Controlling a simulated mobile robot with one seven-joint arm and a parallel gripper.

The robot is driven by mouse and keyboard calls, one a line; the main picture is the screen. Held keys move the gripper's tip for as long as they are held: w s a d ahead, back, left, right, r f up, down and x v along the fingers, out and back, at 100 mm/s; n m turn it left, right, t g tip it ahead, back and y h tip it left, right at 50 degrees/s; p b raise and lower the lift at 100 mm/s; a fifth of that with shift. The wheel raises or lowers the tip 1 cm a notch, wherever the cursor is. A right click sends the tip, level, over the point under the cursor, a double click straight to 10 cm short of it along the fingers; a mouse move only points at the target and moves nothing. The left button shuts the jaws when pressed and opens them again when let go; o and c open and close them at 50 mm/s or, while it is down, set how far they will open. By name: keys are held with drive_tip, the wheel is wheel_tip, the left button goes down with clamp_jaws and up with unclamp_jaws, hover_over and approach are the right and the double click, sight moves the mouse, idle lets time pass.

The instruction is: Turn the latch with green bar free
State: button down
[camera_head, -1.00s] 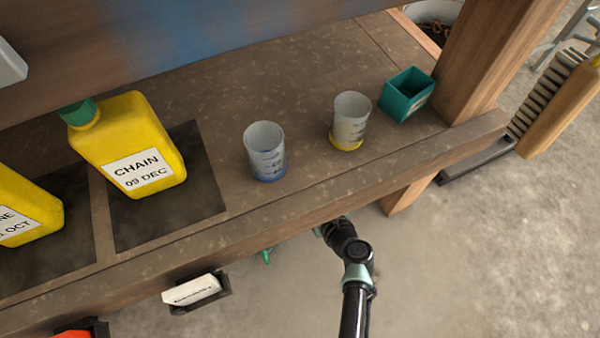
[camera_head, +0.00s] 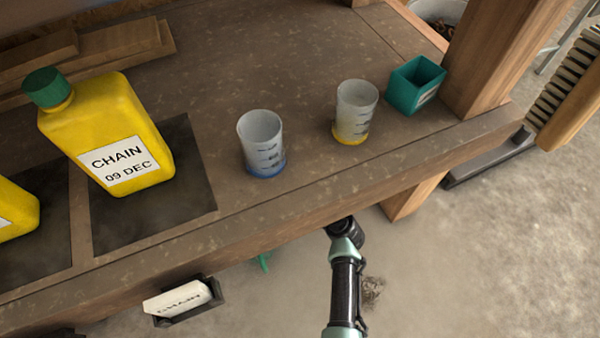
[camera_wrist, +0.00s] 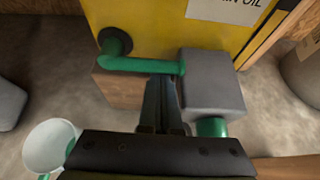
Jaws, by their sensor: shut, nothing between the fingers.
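In the wrist view the green bar (camera_wrist: 138,65) runs sideways from a dark round pivot (camera_wrist: 116,41) to a grey block (camera_wrist: 212,82). It lies in front of a yellow panel (camera_wrist: 150,18) that carries a white label ending in "OIL". My gripper (camera_wrist: 162,82) is shut and empty, its fingertips at the bar's lower side, close to the grey block's left face. I cannot tell whether they touch the bar. A green stub (camera_wrist: 212,127) shows under the block. In the head view the bench hides the latch and my gripper.
On the bench (camera_head: 310,185) stand a yellow jug (camera_head: 105,130), two measuring cups (camera_head: 261,143) (camera_head: 355,111) and a teal box (camera_head: 415,85). A small labelled holder (camera_head: 185,300) hangs off the front edge. A wooden post (camera_head: 500,60) rises at right. A pale cup (camera_wrist: 48,146) is low left in the wrist view.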

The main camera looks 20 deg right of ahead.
drive_tip(key=shift+r+n+h+p, duration=0.3)
drive_tip(key=shift+r+p, duration=0.05)
drive_tip(key=shift+p, duration=0.25)
drive_tip(key=a+r+n+t+h+p, duration=0.2)
drive_tip(key=a+r+n+h, duration=0.3)
drive_tip(key=n, duration=0.6)
drive_tip(key=shift+r+t+h, duration=0.6)
drive_tip(key=shift+t+h, duration=0.1)
drive_tip(key=shift+h, duration=0.4)
idle(0.4)
drive_tip(key=shift+s+a, duration=0.1)
drive_tip(key=shift+a, duration=0.05)
idle(0.4)
